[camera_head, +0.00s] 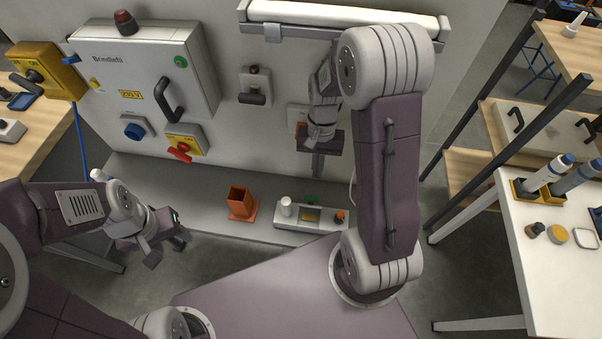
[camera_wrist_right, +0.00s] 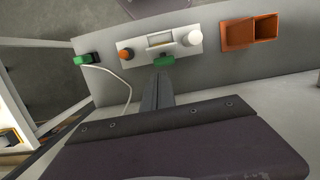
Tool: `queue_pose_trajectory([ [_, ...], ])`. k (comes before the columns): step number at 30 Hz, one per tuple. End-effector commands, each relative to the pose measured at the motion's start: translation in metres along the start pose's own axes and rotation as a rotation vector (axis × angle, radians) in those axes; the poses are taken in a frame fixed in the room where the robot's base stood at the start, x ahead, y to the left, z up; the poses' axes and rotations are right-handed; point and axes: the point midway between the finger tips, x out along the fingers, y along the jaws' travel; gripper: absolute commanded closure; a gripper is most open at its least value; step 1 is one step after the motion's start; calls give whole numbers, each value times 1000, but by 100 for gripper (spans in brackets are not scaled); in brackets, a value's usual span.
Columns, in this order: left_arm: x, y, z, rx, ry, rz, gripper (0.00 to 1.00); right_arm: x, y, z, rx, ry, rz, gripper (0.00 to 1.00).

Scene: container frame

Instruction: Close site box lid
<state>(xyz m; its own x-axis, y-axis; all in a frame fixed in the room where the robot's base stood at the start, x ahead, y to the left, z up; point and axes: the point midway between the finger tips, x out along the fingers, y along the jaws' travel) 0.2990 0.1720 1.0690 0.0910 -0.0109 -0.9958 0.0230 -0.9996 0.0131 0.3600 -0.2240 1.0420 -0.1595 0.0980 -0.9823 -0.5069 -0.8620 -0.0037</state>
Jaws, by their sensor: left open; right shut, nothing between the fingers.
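A grey box (camera_head: 145,55) marked "Brindlefil" and "230 V" is on the upright panel at the upper left. Its front face carries a black handle (camera_head: 168,100). I cannot tell whether its lid is fully shut or slightly ajar. My left gripper (camera_head: 166,250) is open and empty, below and apart from the box, over the lower left. My right gripper (camera_head: 318,168) is shut and empty, in front of the panel and to the right of the box. Its closed fingers also show in the right wrist view (camera_wrist_right: 160,88), pointing toward the ledge.
A yellow switch box (camera_head: 48,70), a blue knob (camera_head: 135,131) and a red-handled switch (camera_head: 183,150) surround the grey box. An orange holder (camera_head: 240,203) and a small control unit (camera_head: 300,218) stand on the ledge below. A white table (camera_head: 510,270) is at the right.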

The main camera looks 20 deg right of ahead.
Motion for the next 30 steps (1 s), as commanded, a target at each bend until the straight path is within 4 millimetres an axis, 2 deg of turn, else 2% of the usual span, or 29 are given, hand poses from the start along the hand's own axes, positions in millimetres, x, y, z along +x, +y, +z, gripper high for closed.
queue_pose_trajectory([
  [8,-2,0,0,0,-1,0,47,8,6,1,16,-16,3,100],
  [21,-5,0,0,0,0,0,47,86,6,3,17,-18,4,100],
  [25,-5,0,0,0,0,0,47,98,6,3,15,-15,3,100],
  [30,-5,0,0,0,0,0,47,102,6,2,16,-13,3,100],
])
